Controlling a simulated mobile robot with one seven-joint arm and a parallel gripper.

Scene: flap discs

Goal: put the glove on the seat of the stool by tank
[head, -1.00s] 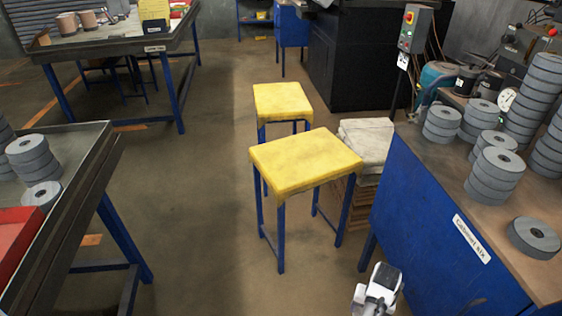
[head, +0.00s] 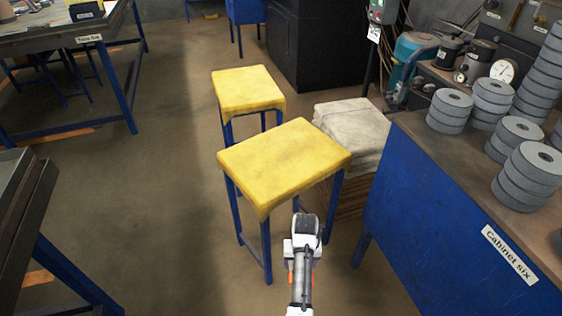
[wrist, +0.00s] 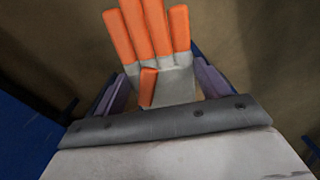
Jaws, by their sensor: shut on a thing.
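An orange-fingered, grey-white glove (wrist: 150,40) is held between the fingers of my gripper (wrist: 165,88) in the wrist view. In the head view my gripper (head: 303,245) is in front of the near stool, just below the right part of its seat. Two stools with yellow seats and blue legs stand one behind the other: the near stool (head: 284,160) and the far stool (head: 247,90). Both seats look bare. Small orange patches show beside my arm in the head view; I cannot tell if they are the glove. No tank is clearly identifiable.
A stack topped by pale folded cloth (head: 352,128) stands right of the near stool. The blue cabinet six (head: 430,215) with grey discs on top is at the right. A dark-topped table (head: 22,215) is at the left edge. Floor left of the stools is clear.

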